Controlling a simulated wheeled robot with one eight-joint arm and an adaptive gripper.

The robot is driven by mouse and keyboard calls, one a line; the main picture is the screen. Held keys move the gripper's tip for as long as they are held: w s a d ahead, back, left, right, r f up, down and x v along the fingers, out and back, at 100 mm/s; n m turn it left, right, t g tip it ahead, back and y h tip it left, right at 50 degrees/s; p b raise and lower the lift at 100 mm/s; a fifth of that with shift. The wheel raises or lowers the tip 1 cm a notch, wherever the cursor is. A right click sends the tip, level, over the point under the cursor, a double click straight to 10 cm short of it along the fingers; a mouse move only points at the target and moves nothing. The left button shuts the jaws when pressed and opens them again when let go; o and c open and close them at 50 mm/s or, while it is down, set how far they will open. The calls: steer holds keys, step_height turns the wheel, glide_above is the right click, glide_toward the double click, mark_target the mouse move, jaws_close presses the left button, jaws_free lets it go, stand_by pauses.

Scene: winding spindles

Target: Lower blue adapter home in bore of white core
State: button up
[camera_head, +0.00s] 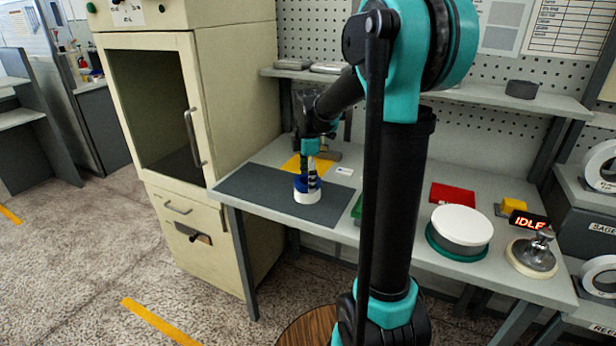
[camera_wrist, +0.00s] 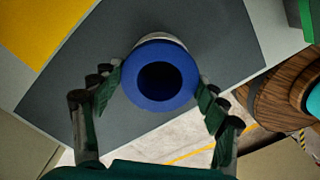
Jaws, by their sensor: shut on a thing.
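The blue adapter (camera_wrist: 136,82), a ring with a dark round hole, is between the two green fingers of my gripper (camera_wrist: 158,92). My gripper is shut on it. The white core (camera_wrist: 163,37) shows only as a thin pale rim behind the adapter's far edge. In the head view the white core (camera_head: 307,196) stands upright on the dark grey mat (camera_head: 258,184). The blue adapter (camera_head: 300,184) is directly at its top, under my gripper (camera_head: 312,172). I see no clear gap between them. How deep the adapter sits in the bore is hidden.
A yellow patch (camera_head: 291,165) lies behind the mat. A cream cabinet (camera_head: 215,120) with an open front stands at left. Farther right are a green item (camera_head: 357,208), a white round drum (camera_head: 460,225), a red pad (camera_head: 453,194) and an IDLE display (camera_head: 529,220).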

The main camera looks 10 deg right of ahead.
steer(key=shift+f, duration=0.1)
stand_by(0.3)
steer(key=o, duration=1.2)
steer(key=shift+o, duration=0.2)
step_height(320, 180, up, 12)
